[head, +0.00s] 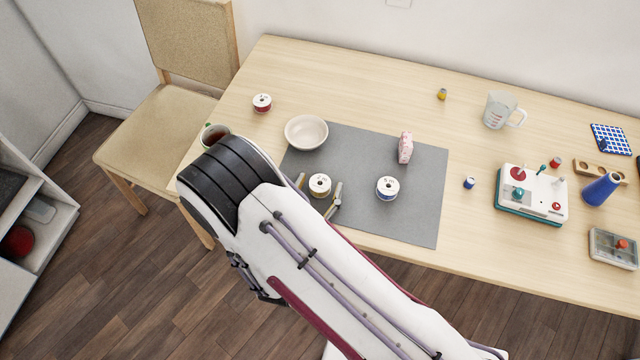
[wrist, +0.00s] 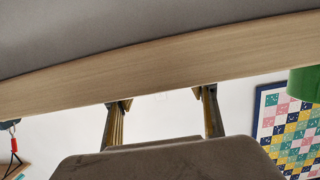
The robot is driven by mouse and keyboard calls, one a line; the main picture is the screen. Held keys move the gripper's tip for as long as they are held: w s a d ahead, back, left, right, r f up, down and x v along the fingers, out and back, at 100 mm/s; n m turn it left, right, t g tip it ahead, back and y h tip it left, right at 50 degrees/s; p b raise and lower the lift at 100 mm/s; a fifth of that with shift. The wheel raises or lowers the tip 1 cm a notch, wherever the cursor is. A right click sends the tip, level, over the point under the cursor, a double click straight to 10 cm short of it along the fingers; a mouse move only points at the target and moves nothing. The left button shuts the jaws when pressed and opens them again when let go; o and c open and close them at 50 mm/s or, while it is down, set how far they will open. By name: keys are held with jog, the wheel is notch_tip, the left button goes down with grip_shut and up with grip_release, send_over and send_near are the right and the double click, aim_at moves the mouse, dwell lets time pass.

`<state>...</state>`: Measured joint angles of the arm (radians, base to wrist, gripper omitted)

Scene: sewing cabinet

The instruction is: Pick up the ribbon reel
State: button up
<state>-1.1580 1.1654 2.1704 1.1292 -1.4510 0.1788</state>
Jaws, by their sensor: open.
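Three white-faced ribbon reels show in the head view. One with a yellowish-brown rim (head: 320,185) lies on the grey mat (head: 420,215), a blue-rimmed one (head: 387,188) lies to its right on the mat, and a red-rimmed one (head: 262,103) stands on bare wood at upper left. My gripper (head: 318,193) is open, its fingers appearing either side of the yellowish-brown reel; I cannot tell its height or any contact. In the wrist view both fingers of my gripper (wrist: 162,100) are apart, with no reel seen between them.
A cream bowl (head: 306,132) stands just behind the gripper, and a cup of dark liquid (head: 214,134) is near my arm. A pink patterned item (head: 405,148) stands on the mat. A toy-like sewing box (head: 532,193) and a blue cone (head: 600,189) are farther right.

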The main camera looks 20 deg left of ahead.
jog(key=shift+w+f, duration=0.15)
jog(key=shift+w, duration=0.55)
jog(key=c, duration=1.1)
